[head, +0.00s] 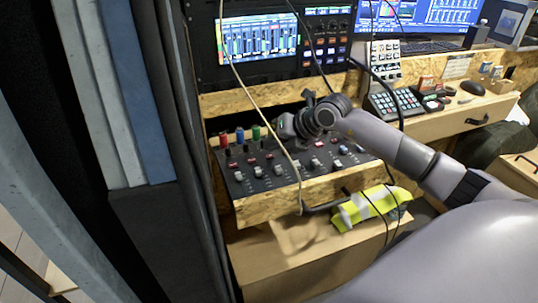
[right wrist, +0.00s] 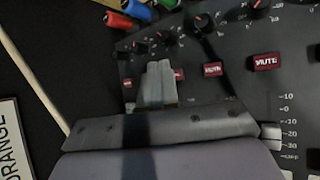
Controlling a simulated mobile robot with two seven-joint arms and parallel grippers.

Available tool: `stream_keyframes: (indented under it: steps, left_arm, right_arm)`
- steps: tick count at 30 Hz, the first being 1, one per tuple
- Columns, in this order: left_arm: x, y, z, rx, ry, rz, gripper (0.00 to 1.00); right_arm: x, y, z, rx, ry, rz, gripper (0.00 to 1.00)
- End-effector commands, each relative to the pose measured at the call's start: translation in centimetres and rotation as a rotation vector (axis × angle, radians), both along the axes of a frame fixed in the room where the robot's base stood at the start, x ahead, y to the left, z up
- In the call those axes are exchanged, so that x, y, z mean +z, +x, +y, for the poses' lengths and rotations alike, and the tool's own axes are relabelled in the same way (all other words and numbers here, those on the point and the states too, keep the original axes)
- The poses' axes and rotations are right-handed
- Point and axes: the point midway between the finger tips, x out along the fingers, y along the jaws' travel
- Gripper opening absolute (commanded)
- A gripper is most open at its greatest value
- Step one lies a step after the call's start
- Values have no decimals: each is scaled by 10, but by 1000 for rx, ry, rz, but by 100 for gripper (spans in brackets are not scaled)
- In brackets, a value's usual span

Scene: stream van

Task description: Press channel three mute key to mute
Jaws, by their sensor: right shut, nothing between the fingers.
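The black mixer panel (head: 262,172) sits in a wooden console and has rows of knobs, faders and red mute keys. In the right wrist view, two red keys with white MUTE lettering show clearly, one at the right (right wrist: 265,61) and one nearer the middle (right wrist: 212,69). Another red key (right wrist: 180,75) is partly hidden beside my fingers. I cannot tell which key is channel three's. My right gripper (right wrist: 160,72) is shut and empty, its tips over the panel; contact cannot be told. In the head view it is over the panel's back part (head: 287,124). My left gripper is not in view.
Red, blue and green plugs (head: 239,134) stand at the mixer's back left. A thin cable (head: 270,115) hangs across the panel. A yellow vest (head: 370,206) lies below the front. Screens (head: 258,36), a keypad (head: 396,101) and a mouse (head: 472,88) are behind and right.

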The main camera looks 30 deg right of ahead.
Motion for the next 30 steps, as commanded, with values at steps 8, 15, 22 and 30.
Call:
stream_keyframes:
  steps: [8,15,22,30]
  left_arm:
    - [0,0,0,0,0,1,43]
    - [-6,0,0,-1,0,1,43]
    - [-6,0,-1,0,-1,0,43]
    - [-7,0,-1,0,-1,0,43]
  right_arm:
    - [0,0,0,0,0,0,0]
    - [-9,0,0,0,0,0,0]
    - [-9,0,0,0,0,0,0]
    - [-10,0,0,0,0,0,0]
